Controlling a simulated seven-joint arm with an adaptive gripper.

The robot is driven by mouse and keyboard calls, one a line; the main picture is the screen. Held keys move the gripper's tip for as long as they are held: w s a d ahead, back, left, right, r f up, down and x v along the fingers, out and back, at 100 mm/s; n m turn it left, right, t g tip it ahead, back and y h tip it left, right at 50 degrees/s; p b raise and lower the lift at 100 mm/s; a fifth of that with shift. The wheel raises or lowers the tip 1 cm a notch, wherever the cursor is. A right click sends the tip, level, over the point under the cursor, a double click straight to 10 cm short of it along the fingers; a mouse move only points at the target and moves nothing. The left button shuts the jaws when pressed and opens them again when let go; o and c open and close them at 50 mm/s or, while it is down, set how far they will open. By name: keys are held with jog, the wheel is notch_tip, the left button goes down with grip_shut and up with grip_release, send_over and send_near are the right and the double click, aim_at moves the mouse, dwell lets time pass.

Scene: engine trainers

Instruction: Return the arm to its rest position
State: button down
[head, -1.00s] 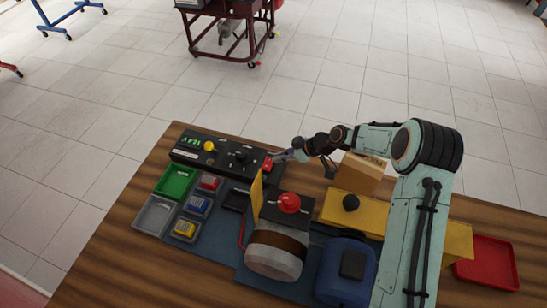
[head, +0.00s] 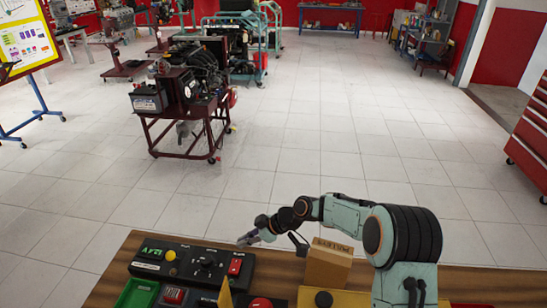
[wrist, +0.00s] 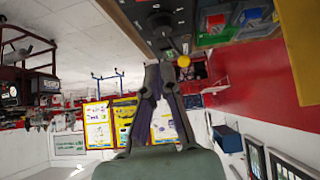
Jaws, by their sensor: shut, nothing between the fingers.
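My gripper (head: 246,239) is at the end of my bent arm, at the far edge of the wooden bench in the head view. It points left and is raised near the right end of the black control panel (head: 210,285). The panel carries a yellow knob (head: 170,255), a black dial (head: 207,262) and a red switch (head: 236,266). In the wrist view the two fingers of my gripper (wrist: 158,78) meet at their tips with nothing between them. The panel shows upside down at the top of that view.
A cardboard box (head: 328,263) stands just right of my gripper, close to my arm. A green tray (head: 137,294) and a red block (head: 173,296) are at the front left. An engine trainer on a red stand (head: 185,125) is on the floor beyond. The floor between is clear.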

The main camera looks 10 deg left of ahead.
notch_tip(320, 180, up, 13)
jog(key=d+n+t, duration=0.1)
jog(key=d+t, duration=0.1)
jog(key=t, duration=0.1)
jog(key=s+d+r+m+t+h, duration=0.1)
jog(key=s+d+r+m+h, duration=0.15)
jog(key=s+d+r, duration=0.35)
jog(key=s+d+f+m+g+h, duration=0.2)
jog(key=s+d+f+m, duration=0.2)
jog(key=s+d+m, duration=0.3)
jog(key=s+d+f+m+g+h, duration=0.2)
jog(key=s+d+m, duration=0.5)
jog(key=s, duration=1)
notch_tip(320, 180, down, 2)
jog(key=shift+s+m+g+h, duration=0.15)
jog(key=shift+m+g+h, duration=0.15)
jog(key=shift+m+h, duration=0.5)
